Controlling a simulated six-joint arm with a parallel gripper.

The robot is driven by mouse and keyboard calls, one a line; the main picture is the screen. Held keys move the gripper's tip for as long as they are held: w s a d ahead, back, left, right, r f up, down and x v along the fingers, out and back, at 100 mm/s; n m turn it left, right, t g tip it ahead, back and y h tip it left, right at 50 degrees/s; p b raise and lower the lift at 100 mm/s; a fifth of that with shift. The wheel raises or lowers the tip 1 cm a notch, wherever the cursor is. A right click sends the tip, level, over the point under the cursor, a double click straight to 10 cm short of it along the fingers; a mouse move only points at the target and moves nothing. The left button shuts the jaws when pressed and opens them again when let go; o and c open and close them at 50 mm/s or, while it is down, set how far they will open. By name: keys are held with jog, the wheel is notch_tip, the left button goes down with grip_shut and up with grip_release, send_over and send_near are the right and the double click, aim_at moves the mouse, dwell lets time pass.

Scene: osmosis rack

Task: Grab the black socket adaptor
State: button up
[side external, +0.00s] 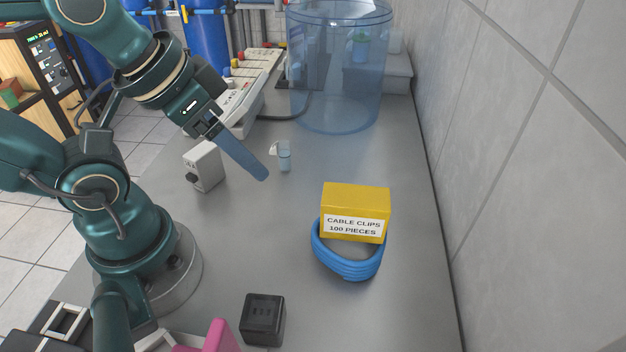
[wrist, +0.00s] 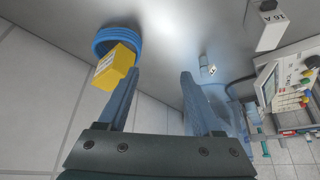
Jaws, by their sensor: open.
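The black socket adaptor (side external: 263,318) is a small dark cube on the grey bench at the near edge of the side view, close to my arm's base. I cannot make it out in the wrist view. My gripper (side external: 262,176) is up over the middle of the bench, well behind the adaptor and apart from it. In the wrist view my gripper (wrist: 159,76) has its two blue-grey fingers spread, with nothing between them.
A yellow cable clips box (side external: 355,213) rests on a blue coil (side external: 346,264) right of centre. A white box (side external: 203,165) and a small clear cup (side external: 285,157) stand near my gripper. A large transparent tank (side external: 340,70) is behind. A pink object (side external: 210,340) is beside the adaptor.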

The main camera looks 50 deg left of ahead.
jog(key=o, duration=0.5)
jog(key=n+g+h, duration=0.7)
jog(key=g+h, duration=0.1)
jog(key=g, duration=0.5)
send_near(261, 341)
jog(key=shift+s+a+f, duration=0.25)
jog(key=shift+a+f, duration=0.05)
jog(key=shift+f, duration=0.2)
jog(key=f+n+h, duration=0.1)
jog(key=d+n+g, duration=0.1)
jog(key=shift+s+d+f+n+h, duration=0.2)
jog(key=shift+s+f+n+h, duration=0.1)
jog(key=shift+f+h, duration=0.1)
jog(key=shift+s+d+f+g, duration=0.15)
jog(key=shift+d+g, duration=0.15)
jog(key=shift+x, duration=2.3)
